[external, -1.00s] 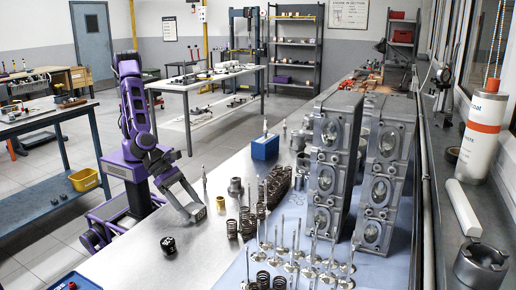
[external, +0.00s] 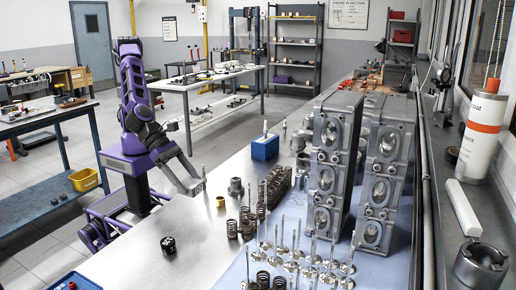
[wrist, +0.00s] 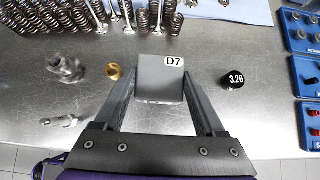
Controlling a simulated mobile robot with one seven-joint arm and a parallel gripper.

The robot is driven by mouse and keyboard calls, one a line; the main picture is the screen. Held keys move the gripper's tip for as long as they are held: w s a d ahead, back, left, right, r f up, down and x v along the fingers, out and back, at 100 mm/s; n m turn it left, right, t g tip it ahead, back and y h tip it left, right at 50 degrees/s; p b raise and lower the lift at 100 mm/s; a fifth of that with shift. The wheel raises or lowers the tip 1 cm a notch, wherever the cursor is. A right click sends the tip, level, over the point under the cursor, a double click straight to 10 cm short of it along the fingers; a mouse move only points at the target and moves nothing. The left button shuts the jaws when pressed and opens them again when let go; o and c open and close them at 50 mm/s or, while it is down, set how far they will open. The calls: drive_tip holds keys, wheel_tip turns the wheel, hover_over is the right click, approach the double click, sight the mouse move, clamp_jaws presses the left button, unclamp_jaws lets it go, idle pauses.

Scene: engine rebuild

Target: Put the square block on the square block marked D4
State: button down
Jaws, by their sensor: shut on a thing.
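My gripper (wrist: 160,82) is shut on a grey square block (wrist: 160,88) with a white D7 label on its upper right corner in the wrist view. The block sits between the two fingers. In the external view my gripper (external: 195,187) is above the near left part of the metal bench, and the block cannot be made out there. I cannot find a block marked D4 in either view.
A black round piece marked 3.26 (wrist: 232,80) and a brass ring (wrist: 115,72) lie on the bench. Several springs (external: 275,185) and upright valves stand to the right, before tall engine heads (external: 330,165).

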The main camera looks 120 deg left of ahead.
wheel_tip(320, 180, up, 10)
drive_tip(key=r, duration=0.1)
drive_tip(key=w+a+n+g+y+p, duration=0.15)
drive_tip(key=w+a, duration=0.45)
drive_tip(key=a, duration=0.7)
drive_tip(key=w+a+n+y+p, duration=0.1)
drive_tip(key=w+a+n+y, duration=0.15)
drive_tip(key=w+a, duration=0.65)
drive_tip(key=w+a+n+y+p, duration=0.1)
drive_tip(key=w+a+n, duration=0.25)
drive_tip(key=a, duration=1.25)
drive_tip(key=n+g+y+p, duration=0.1)
drive_tip(key=n+g+y, duration=0.25)
drive_tip(key=n, duration=0.25)
hover_over(307, 132)
drive_tip(key=shift+g, duration=0.3)
drive_tip(key=f, duration=1.1)
drive_tip(key=shift+d, duration=0.25)
drive_tip(key=shift+f, duration=2.45)
drive_tip(key=shift+f, duration=0.2)
